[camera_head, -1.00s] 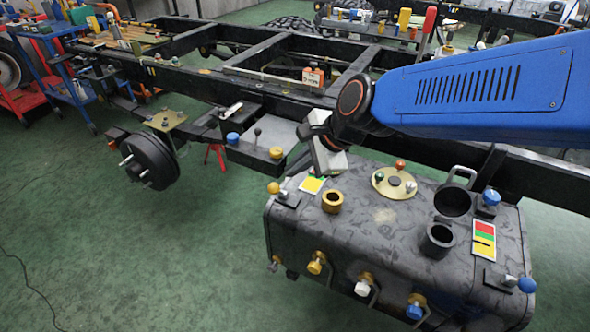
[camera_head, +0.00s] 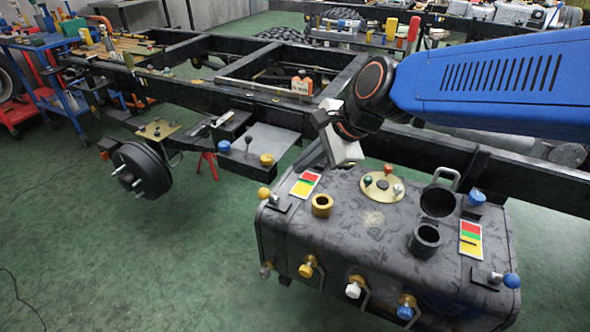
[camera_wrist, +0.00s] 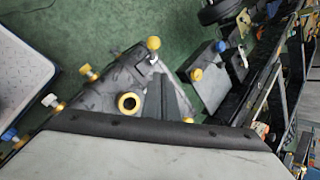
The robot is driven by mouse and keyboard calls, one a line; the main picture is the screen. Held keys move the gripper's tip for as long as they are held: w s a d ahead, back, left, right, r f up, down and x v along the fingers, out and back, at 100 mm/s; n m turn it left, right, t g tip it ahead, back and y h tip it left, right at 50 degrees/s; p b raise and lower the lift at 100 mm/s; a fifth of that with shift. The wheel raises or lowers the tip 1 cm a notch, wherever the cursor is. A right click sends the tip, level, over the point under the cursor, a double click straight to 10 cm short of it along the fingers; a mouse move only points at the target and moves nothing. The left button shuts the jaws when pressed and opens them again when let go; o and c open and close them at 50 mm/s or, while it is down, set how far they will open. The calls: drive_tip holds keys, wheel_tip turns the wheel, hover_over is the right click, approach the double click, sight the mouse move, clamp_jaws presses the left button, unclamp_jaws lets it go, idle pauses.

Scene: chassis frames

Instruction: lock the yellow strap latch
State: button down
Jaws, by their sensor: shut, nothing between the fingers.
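Two yellow-headed fittings show on the dark tank (camera_head: 375,262), and I cannot tell by name which is the strap latch. A yellow ball lever (camera_head: 264,193) sits at its left top corner; it also shows in the wrist view (camera_wrist: 153,43). A yellow-knobbed handle (camera_head: 306,270) is on the front face, and in the wrist view (camera_wrist: 85,69) at left. My gripper (camera_head: 303,166) is shut and empty, with its dark tip behind the red, yellow and green label (camera_head: 305,184), apart from both yellow knobs. In the wrist view its dark finger (camera_wrist: 168,100) points at the tank top.
A brass ring (camera_head: 321,205), a gold disc with small knobs (camera_head: 382,187) and dark cup-like fittings (camera_head: 425,240) stand on the tank top. White (camera_head: 353,290) and blue (camera_head: 405,312) knobs line its front. A black chassis rail (camera_head: 455,160) runs behind. Green floor is open at left.

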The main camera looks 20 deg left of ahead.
drive_tip(key=s+d+r, duration=0.3)
drive_tip(key=r, duration=0.2)
drive_tip(key=shift+d+r, duration=0.15)
drive_tip(key=shift+d, duration=0.2)
drive_tip(key=shift+d, duration=0.1)
